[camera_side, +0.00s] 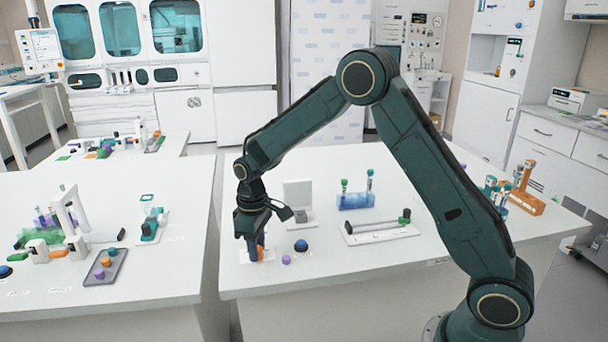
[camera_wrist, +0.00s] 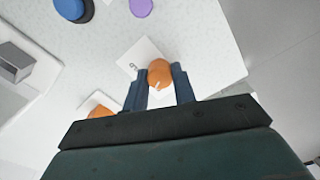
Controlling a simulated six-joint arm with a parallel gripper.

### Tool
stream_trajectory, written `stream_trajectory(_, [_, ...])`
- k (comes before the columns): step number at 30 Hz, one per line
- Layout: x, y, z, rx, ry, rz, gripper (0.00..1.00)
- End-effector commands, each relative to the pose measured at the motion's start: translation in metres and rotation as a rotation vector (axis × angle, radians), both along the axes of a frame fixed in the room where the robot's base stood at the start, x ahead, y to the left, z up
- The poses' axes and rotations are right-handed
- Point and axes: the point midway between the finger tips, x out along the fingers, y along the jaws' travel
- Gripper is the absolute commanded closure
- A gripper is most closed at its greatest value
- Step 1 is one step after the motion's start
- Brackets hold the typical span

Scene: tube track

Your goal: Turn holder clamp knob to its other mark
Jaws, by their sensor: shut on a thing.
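My gripper (camera_side: 255,252) points down at the front left of the table, its fingers on either side of an orange knob (camera_side: 261,253). In the wrist view my gripper (camera_wrist: 161,80) is shut on the rounded orange knob (camera_wrist: 160,73), with a blue finger at each side. A small pale mark shows on the knob. A white plate (camera_wrist: 132,62) with a dark printed mark lies beside and under it. Another orange part (camera_wrist: 100,108) shows left of the fingers, mostly hidden by my gripper body. The knob's lower part is hidden.
A blue round knob (camera_side: 301,245) and a small purple piece (camera_side: 286,260) lie just right of my gripper. Behind stand a grey-white upright block (camera_side: 298,195) and a blue tube rack (camera_side: 356,201). A white track (camera_side: 380,233) lies right. The table's front edge is close.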

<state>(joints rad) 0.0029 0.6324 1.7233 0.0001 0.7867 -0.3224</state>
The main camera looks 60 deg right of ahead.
Motion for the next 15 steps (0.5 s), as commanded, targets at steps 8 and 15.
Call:
stream_trajectory(8, [0.0009, 0.0002, 0.0011, 0.0, -0.003, 0.163, 0.96])
stream_trajectory(15, [0.001, 0.0002, 0.0012, 0.0, -0.004, 0.217, 0.96])
